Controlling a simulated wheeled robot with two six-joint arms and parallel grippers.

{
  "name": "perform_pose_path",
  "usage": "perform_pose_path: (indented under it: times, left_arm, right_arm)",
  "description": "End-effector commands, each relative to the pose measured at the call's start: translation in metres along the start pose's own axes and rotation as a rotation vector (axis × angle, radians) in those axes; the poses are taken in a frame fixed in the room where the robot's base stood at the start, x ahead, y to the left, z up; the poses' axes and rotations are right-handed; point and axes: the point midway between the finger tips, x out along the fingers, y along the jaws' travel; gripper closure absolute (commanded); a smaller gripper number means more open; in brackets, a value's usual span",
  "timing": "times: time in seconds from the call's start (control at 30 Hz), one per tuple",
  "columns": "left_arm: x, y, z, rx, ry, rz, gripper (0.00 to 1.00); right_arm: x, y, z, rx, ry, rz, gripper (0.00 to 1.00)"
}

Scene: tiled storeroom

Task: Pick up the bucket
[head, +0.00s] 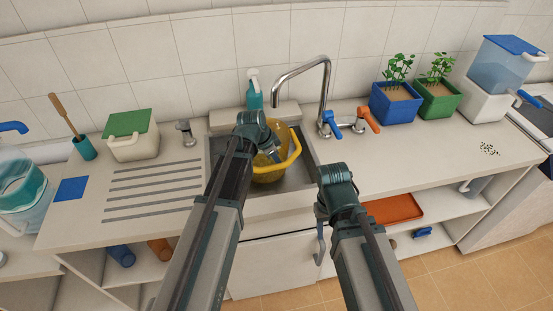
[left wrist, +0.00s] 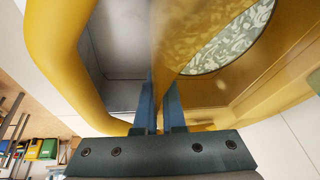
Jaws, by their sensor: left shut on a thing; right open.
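The yellow bucket (head: 268,174) is in the sink basin (head: 300,181) in the head view, partly hidden behind my left arm. My left gripper (head: 272,155) reaches over it from the front. In the left wrist view the two blue fingers (left wrist: 160,108) are shut on the bucket's thin yellow wall (left wrist: 163,50), one on each side. A pale patterned oval (left wrist: 228,38) shows inside the bucket. I cannot tell whether the bucket touches the sink floor. My right gripper (head: 322,209) is open and empty in front of the counter's edge, right of the sink.
A curved faucet (head: 326,80) with blue and orange levers rises behind the sink's right side. A teal bottle (head: 254,95) stands behind it. Blue (head: 394,105) and green (head: 438,100) planters stand further right. The counter between sink and planters is mostly clear.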

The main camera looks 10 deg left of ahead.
Motion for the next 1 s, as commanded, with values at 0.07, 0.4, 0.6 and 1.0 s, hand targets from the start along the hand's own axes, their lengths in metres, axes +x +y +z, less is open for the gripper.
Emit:
perform_pose_path:
  times: [0.07,0.4,0.6,1.0]
  left_arm:
    - [-0.009,-0.002,-0.004,0.002,0.002,-0.003,1.0]
    - [-0.036,-0.005,-0.015,0.002,0.002,-0.003,1.0]
    - [-0.05,-0.006,-0.021,0.002,0.002,-0.003,1.0]
    - [-0.066,-0.008,-0.028,0.002,0.002,-0.003,1.0]
  right_arm:
    - [-0.01,0.001,0.001,0.0,0.0,0.0,0.5]
    - [-0.038,0.004,0.002,0.0,0.0,0.0,0.5]
    - [-0.054,0.005,0.003,0.0,0.0,0.0,0.5]
    - [-0.072,0.007,0.004,0.0,0.0,0.0,0.5]
